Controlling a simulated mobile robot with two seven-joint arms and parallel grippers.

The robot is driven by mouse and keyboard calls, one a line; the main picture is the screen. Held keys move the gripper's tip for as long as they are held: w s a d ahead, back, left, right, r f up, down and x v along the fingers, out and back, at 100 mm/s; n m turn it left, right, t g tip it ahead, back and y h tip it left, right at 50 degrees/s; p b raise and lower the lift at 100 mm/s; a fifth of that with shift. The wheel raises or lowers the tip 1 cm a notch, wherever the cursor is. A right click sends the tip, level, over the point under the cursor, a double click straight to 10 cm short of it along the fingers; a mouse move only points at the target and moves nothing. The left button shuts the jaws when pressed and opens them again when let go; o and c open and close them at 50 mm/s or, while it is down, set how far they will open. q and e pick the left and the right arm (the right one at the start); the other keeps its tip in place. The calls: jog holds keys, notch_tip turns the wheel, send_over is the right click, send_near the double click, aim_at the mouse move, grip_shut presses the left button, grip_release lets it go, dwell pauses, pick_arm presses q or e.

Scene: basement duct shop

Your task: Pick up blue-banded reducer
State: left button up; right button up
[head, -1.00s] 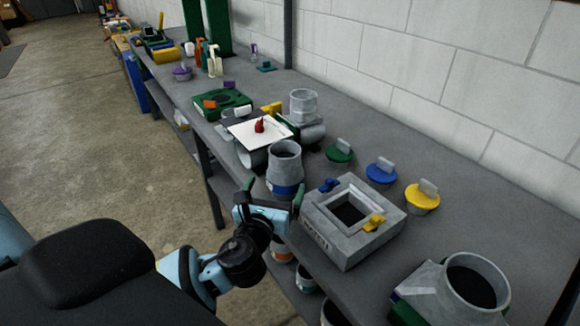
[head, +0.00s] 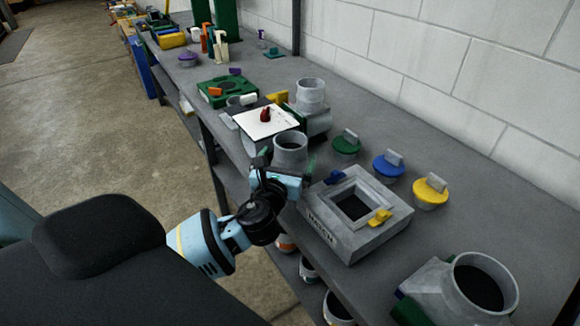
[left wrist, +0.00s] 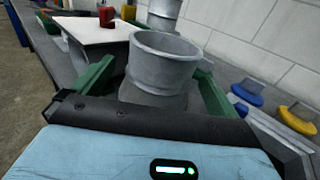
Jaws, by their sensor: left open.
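The blue-banded reducer (head: 291,150) is a grey round sheet-metal piece standing upright near the bench's front edge. Its blue band is hidden now behind my left gripper (head: 284,168). In the left wrist view the reducer (left wrist: 162,62) rises between the two green fingers of the left gripper (left wrist: 153,85), one on each side. The gripper is open; I cannot tell whether either finger touches the reducer. My right gripper is not in view.
A white board (head: 262,123) with a red object lies just behind the reducer. A grey square box (head: 345,240) stands to its right. Green (head: 346,144), blue (head: 389,166) and yellow (head: 430,190) lids lie along the wall side. Another grey duct piece (head: 455,290) stands at lower right.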

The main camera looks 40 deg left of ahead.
aim_at(294, 142)
pick_arm(q)
jog(key=shift+x, duration=1.6)
jog(key=shift+r, duration=0.1)
jog(key=c, duration=1.6)
jog(key=shift+o, duration=0.2)
jog(key=shift+r, duration=0.1)
